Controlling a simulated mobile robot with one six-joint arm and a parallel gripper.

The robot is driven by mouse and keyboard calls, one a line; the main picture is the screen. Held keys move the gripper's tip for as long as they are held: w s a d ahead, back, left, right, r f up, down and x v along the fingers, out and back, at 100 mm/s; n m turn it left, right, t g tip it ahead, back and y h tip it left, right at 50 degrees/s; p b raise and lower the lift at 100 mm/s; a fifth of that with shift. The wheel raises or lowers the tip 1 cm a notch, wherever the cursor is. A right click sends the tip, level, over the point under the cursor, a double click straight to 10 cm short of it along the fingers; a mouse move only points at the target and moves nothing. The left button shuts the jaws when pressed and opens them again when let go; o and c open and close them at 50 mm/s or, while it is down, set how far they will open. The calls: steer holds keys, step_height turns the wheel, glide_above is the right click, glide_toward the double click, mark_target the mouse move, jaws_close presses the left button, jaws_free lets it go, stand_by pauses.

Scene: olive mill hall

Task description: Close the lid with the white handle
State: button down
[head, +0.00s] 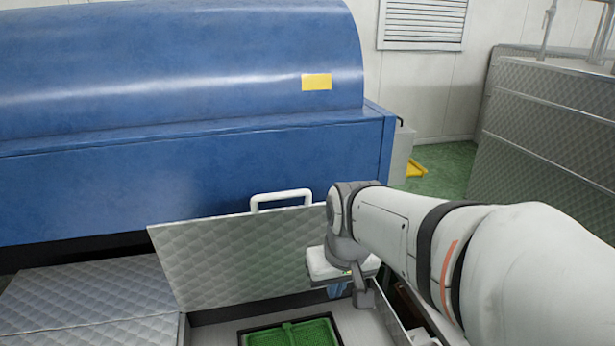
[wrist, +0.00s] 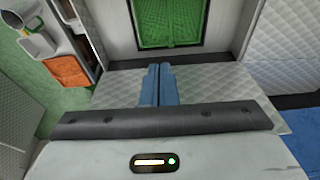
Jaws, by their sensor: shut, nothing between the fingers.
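The lid (head: 235,262) is a quilted metal panel standing open and tilted up at the back of a bin, with a white handle (head: 281,198) on its top edge. In the wrist view the quilted lid (wrist: 222,84) lies behind my fingers; its handle does not show there. My gripper (wrist: 157,72) has its blue fingers together and empty. In the head view my wrist covers the lid's right end, and the fingers (head: 336,290) are mostly hidden. I cannot tell whether they touch the lid. The open bin (head: 222,332) has a green mesh (head: 291,334) in it.
A large blue machine (head: 190,160) stands close behind the lid. A closed quilted cover (head: 90,300) lies left of the bin. An orange compartment (wrist: 68,74) with small containers is beside the bin. A quilted metal cabinet (head: 550,130) stands at right across green floor.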

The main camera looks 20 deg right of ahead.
steer(key=w+d+r+t+p, duration=0.1)
steer(key=w+d+r+p, duration=0.1)
steer(key=w+d, duration=0.5)
steer(key=w+d+r+p, duration=0.1)
steer(key=w+d+r, duration=0.15)
steer(key=w, duration=0.85)
steer(key=w+d+r+t+p, duration=0.1)
steer(key=w+d+r+p, duration=0.2)
steer(key=w, duration=0.6)
steer(key=w+d+f, duration=0.1)
steer(key=w+d, duration=0.6)
steer(key=d, duration=0.1)
steer(key=f+p, duration=0.1)
steer(key=f, duration=0.2)
steer(key=w+f+p, duration=0.1)
steer(key=f, duration=0.2)
steer(key=f+p, duration=0.2)
steer(key=f, duration=0.1)
steer(key=shift+w+d+f, duration=0.2)
steer(key=shift+d+f, duration=0.05)
steer(key=shift+s+f, duration=0.2)
steer(key=shift+s, duration=0.05)
